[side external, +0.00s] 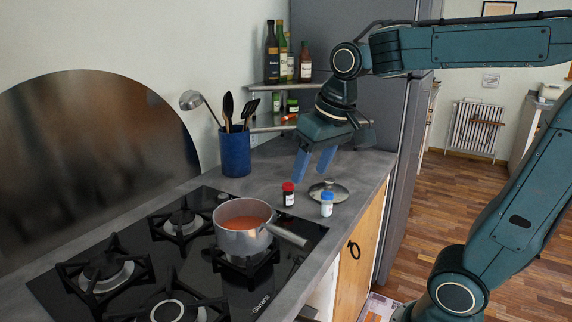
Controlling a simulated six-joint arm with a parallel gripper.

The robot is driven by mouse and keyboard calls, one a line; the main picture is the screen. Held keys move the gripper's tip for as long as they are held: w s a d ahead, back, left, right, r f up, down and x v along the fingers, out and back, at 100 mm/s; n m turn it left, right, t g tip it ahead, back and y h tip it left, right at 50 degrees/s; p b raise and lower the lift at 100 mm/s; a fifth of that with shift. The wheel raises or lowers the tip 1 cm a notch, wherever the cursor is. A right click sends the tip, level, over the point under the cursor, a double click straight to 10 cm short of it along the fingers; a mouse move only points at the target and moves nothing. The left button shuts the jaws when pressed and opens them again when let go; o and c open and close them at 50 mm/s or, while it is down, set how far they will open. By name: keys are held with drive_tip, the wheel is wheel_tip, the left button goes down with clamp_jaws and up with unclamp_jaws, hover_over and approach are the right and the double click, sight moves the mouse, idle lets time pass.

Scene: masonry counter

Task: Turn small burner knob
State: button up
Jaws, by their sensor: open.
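The black gas hob (205,292) is set in the grey counter. It carries several burners with black grates. A small-looking burner (183,222) is at the back right of the hob. I cannot make out any burner knob in this view; the hob's front edge is partly cut off at the bottom. My gripper (311,176) hangs above the counter, to the right of the hob and behind the two small jars. Its two blue fingers point down, apart, with nothing between them.
A pot of red sauce (245,232) stands on the front right burner, handle towards the counter's edge. A red-capped jar (288,196), a blue-capped jar (327,205) and a glass lid (338,190) are near my gripper. A blue utensil holder (235,155) and shelf bottles (271,55) stand behind.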

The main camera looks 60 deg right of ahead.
drive_tip(key=w+d+f+m+g, duration=0.1)
drive_tip(key=w+d+f+m, duration=0.2)
drive_tip(key=w+d, duration=0.3)
drive_tip(key=w+d+f+m+g, duration=0.2)
drive_tip(key=w+d+f, duration=0.4)
drive_tip(key=w, duration=0.7)
drive_tip(key=shift+d+m+g, duration=0.3)
drive_tip(key=shift+d+m, duration=0.2)
drive_tip(key=shift+d, duration=0.1)
drive_tip(key=shift+f, duration=0.15)
wheel_tip(320, 180, down, 14)
drive_tip(key=shift+r, duration=0.15)
